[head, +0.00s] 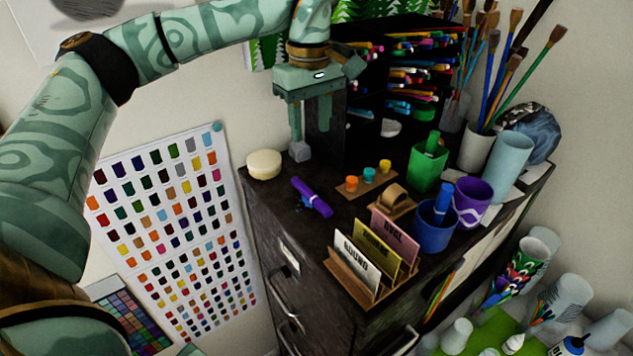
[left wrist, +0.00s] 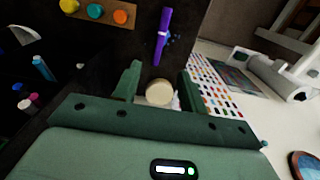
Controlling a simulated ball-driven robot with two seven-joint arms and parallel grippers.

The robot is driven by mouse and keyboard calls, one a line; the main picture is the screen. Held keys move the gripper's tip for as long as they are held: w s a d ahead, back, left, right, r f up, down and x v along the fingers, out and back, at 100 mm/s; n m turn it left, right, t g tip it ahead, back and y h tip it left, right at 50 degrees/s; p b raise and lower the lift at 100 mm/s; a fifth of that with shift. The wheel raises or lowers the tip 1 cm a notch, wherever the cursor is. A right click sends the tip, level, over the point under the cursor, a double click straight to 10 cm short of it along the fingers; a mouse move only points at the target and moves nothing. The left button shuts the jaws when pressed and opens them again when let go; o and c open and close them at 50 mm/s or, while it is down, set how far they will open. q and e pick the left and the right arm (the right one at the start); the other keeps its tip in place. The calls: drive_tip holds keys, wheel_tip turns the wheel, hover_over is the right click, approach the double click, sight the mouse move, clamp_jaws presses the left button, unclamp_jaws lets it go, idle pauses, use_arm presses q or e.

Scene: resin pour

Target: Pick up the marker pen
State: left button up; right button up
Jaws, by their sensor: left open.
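The purple marker pen (head: 312,197) lies on the dark cabinet top near its left edge, with small blue bits beside it. It also shows in the left wrist view (left wrist: 162,36), beyond the fingertips. My left gripper (head: 305,150) points down behind the pen in the head view, apart from it. In the left wrist view its two fingers (left wrist: 159,73) are spread and empty, with the round cream pad (left wrist: 159,93) showing between them. My right gripper is in neither view.
The cream pad (head: 264,164) sits at the cabinet's left edge. A wooden strip with coloured pots (head: 369,177), a tape roll (head: 395,196) and a card holder (head: 350,281) stand right of the pen. A marker rack (head: 410,75) and cups fill the back and right.

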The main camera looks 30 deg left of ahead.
use_arm(q)
hover_over(312, 194)
wheel_tip(312, 194, down, 6)
wheel_tip(312, 194, down, 4)
drive_tip(key=shift+a, duration=0.15)
drive_tip(key=shift+f+p, duration=0.25)
drive_tip(key=shift+p, duration=0.05)
wheel_tip(312, 194, down, 4)
drive_tip(key=shift+f+p, duration=0.25)
drive_tip(key=shift+p, duration=0.5)
drive_tip(key=shift+f, duration=0.2)
clamp_jaws()
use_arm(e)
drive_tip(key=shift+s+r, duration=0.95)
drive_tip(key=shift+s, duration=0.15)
